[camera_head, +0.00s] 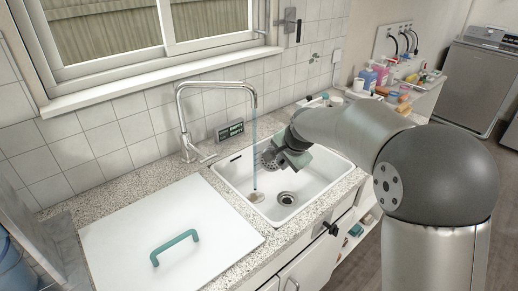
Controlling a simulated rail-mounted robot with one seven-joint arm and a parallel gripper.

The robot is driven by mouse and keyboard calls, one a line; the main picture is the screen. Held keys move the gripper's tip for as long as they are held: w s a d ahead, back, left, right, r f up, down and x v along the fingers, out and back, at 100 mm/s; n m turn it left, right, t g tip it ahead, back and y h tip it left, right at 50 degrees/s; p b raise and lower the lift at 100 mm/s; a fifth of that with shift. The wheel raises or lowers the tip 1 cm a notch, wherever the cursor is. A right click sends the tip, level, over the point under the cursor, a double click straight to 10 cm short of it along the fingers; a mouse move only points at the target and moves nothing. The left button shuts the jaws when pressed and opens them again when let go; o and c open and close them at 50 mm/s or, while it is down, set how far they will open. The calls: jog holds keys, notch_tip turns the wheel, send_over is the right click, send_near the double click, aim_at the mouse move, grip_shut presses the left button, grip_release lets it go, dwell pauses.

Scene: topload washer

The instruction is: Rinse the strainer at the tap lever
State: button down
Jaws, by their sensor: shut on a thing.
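The tap (183,112) is a tall chrome spout at the back of the white sink (233,180). Its lever (206,157) sticks out low on the right side of its base. A thin bluish stream of water (254,150) falls from the spout into the sink. My gripper (284,158) reaches over the sink from the right, with teal fingers. It is shut on the strainer (269,157), a small grey disc. The strainer is above the sink, to the right of the stream and apart from it. The fingers and wrist hide part of it.
A white board with a teal handle (175,247) covers the counter left of the sink. A dark drain (287,198) and a small brownish spot (257,196) show in the basin. A small dark display (230,131) stands behind the sink. Bottles (368,77) stand at the back right.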

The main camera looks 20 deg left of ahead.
jog(key=s+d+r, duration=0.3)
jog(key=r, duration=0.1)
jog(key=shift+s+d, duration=0.15)
jog(key=shift+s, duration=0.25)
dwell(0.4)
